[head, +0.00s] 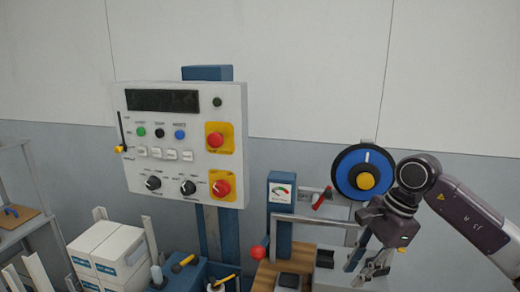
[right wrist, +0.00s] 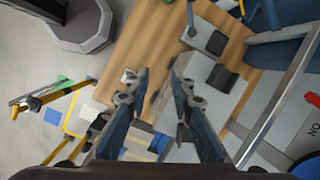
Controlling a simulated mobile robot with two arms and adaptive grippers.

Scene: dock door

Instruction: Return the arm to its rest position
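My right arm (head: 468,215) comes in from the right in the head view, bent with its wrist turned down. My right gripper (head: 365,275) hangs below the blue handwheel (head: 347,172), in front of the bench. In the right wrist view, the two fingers of the gripper (right wrist: 159,80) stand apart with nothing between them, above a wooden bench top (right wrist: 265,85). Whether the fingers are clear of the bench by much is hard to tell. My left gripper is in neither view.
A control panel (head: 183,130) with buttons and knobs stands on a blue post to the left. A gauge (head: 281,192), a red lever (head: 322,198) and a red ball knob (head: 258,253) are left of my gripper. White boxes (head: 105,240) stand at the lower left.

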